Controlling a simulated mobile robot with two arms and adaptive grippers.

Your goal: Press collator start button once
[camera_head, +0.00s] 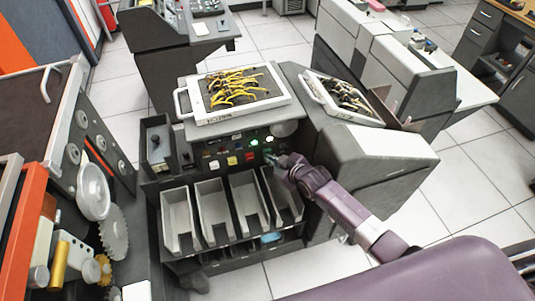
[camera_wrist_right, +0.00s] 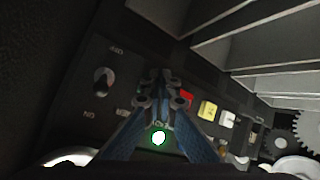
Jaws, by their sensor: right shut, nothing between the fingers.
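The collator's dark control panel (camera_head: 212,165) faces me above a row of grey bins. It carries small coloured buttons: a red button (camera_head: 249,155), a yellow button (camera_head: 232,160) and a green-lit round one (camera_head: 253,142). My right gripper (camera_head: 276,160) is shut and empty at the panel's right end. In the right wrist view its fingertips (camera_wrist_right: 160,88) meet in front of the panel, beside the red button (camera_wrist_right: 187,97). A glowing green light (camera_wrist_right: 158,138) shows between the fingers. I cannot tell which button is start, nor whether the fingertips touch the panel. My left gripper is out of view.
A black knob switch (camera_wrist_right: 103,82) sits left of the fingers in the wrist view. Grey bins (camera_head: 213,210) stand below the panel. A white tray with yellow wires (camera_head: 237,90) lies on top. A machine with gears (camera_head: 112,232) stands at the left.

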